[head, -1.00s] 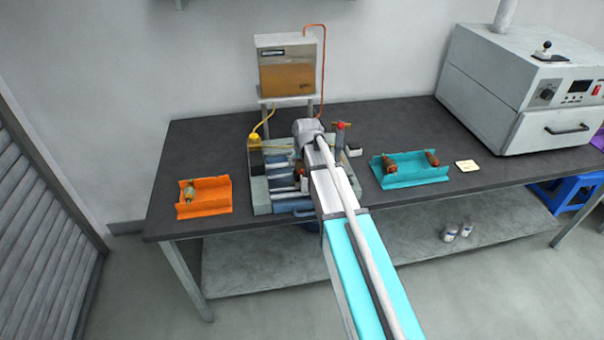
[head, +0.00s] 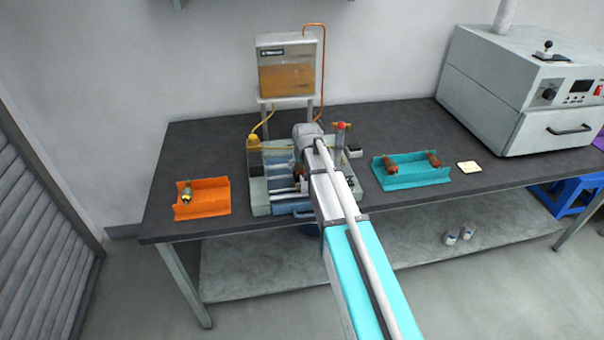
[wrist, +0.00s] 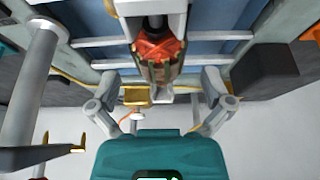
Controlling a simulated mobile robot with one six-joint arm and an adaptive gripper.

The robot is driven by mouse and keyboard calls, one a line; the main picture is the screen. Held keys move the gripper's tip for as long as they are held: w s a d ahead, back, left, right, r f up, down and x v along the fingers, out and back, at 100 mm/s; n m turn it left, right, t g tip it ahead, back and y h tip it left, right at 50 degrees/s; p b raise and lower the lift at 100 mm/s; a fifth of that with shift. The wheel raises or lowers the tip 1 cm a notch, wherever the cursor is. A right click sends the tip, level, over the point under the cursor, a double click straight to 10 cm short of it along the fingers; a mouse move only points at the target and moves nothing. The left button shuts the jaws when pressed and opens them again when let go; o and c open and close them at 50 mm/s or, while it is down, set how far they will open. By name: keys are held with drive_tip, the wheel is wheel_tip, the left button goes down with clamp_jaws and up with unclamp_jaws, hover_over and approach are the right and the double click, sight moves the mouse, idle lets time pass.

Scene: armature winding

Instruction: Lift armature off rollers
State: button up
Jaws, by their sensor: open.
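In the wrist view an armature (wrist: 157,48) with orange-red windings and a banded brown-and-gold core shows at top centre, by the pale frame. My gripper (wrist: 158,88) is open, with one grey finger on each side below the armature; I see no contact. In the head view my arm covers the gripper and the armature. The roller station (head: 262,205) stands in the middle of the bench, with pale bars showing left of my arm.
An orange cradle (head: 216,203) with one armature is at left. A teal cradle (head: 415,181) with two armatures is at right. A tank of amber liquid (head: 286,78) stands behind. A red-topped post (head: 340,145) rises close right of my arm.

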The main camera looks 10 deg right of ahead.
drive_tip(key=shift+b+x, duration=1.05)
drive_tip(key=shift+x, duration=0.35)
drive_tip(key=c, duration=1.3)
drive_tip(key=shift+w+r, duration=0.1)
drive_tip(key=shift+r, duration=0.05)
wheel_tip(320, 180, up, 2)
drive_tip(key=p, duration=0.3)
drive_tip(key=shift+r, duration=0.25)
drive_tip(key=s+d+r+p, duration=0.2)
drive_tip(key=s+r+p, duration=0.1)
drive_tip(key=s, duration=0.1)
drive_tip(key=s+d+r+p, duration=0.2)
drive_tip(key=s+r+p, duration=0.1)
drive_tip(key=s+r, duration=0.1)
drive_tip(key=s+d+r+p, duration=0.2)
drive_tip(key=s+r+p, duration=0.1)
drive_tip(key=s+p, duration=0.1)
drive_tip(key=shift+s+d+r, duration=0.15)
drive_tip(key=shift+s, duration=0.15)
